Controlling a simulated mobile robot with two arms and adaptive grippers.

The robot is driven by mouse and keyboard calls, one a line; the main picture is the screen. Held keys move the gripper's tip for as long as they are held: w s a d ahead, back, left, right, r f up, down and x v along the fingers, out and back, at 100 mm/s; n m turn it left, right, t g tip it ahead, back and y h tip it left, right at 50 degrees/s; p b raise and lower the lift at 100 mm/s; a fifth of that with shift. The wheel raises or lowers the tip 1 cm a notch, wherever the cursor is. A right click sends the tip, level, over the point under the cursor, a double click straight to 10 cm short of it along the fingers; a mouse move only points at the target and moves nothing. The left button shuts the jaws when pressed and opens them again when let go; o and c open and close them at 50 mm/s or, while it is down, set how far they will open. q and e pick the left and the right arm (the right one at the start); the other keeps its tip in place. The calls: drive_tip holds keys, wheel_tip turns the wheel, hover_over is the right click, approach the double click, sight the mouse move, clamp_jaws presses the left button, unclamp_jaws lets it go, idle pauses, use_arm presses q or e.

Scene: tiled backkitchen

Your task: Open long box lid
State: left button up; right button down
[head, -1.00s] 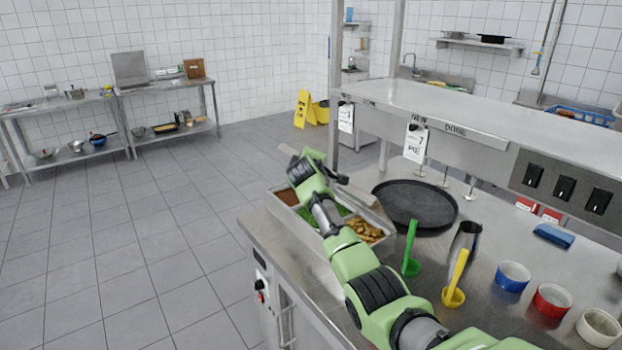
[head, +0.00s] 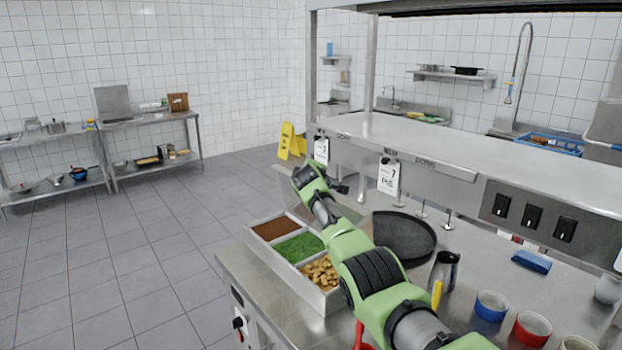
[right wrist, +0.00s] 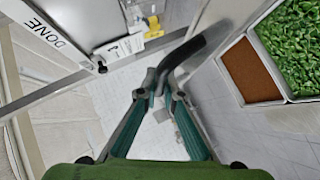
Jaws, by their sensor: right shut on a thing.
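The long metal box (head: 262,272) stands at the counter's left edge in the head view. It is uncovered, with brown, green and golden-brown food in separate compartments. Part of it also shows at the right of the right wrist view (right wrist: 236,41). A flat grey metal lid (head: 352,212) is behind my right arm, up and to the right of the box and apart from it. My right gripper (right wrist: 160,90) is shut on the lid's dark curved handle (right wrist: 190,55). In the head view my arm hides the fingertips and part of the lid. My left gripper is out of view.
A round black tray (head: 405,238) lies right of my arm. The raised shelf (head: 440,142) with hanging tags (head: 388,177) is behind.

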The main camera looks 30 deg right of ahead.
drive_tip(key=shift+r, duration=0.1)
drive_tip(key=c, duration=2.2)
unclamp_jaws()
drive_tip(key=shift+o, duration=0.2)
drive_tip(key=v, duration=1.2)
